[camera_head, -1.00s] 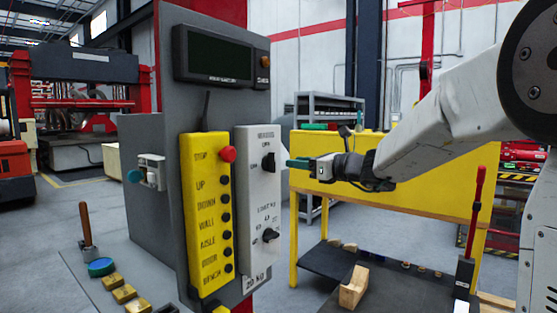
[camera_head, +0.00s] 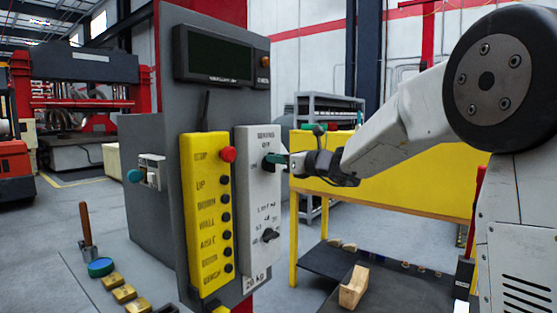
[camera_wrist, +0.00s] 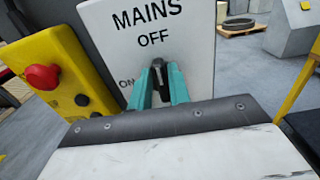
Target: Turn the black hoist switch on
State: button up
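The black switch knob (camera_wrist: 158,72) sits on a white panel (camera_wrist: 199,35) under the words MAINS and OFF, with ON at its left. The head view shows it as the upper knob (camera_head: 269,162) on the white box. It looks upright, toward OFF. My gripper (camera_wrist: 162,75) has its teal fingers apart, one on each side of the knob. Whether they touch it is not clear. In the head view my gripper (camera_head: 284,162) reaches in from the right, fingertips at the knob, which is partly hidden.
A second black knob (camera_head: 270,235) is lower on the white box. The yellow pendant (camera_head: 207,263) with a red stop button (camera_head: 228,154) stands close at the left. A yellow bench (camera_head: 400,190) stands behind my arm. A grey cabinet (camera_head: 160,240) backs the controls.

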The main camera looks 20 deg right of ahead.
grip_shut()
jog(key=shift+n, duration=0.3)
jog(key=n, duration=0.5)
jog(key=a+f+n, duration=0.1)
jog(key=n, duration=0.5)
jog(key=s+f+n, duration=0.1)
jog(key=n, duration=0.4)
jog(key=shift+a, duration=0.25)
jog(key=shift+s+n, duration=0.1)
jog(key=shift+n, duration=0.2)
jog(key=o, duration=0.5)
grip_release()
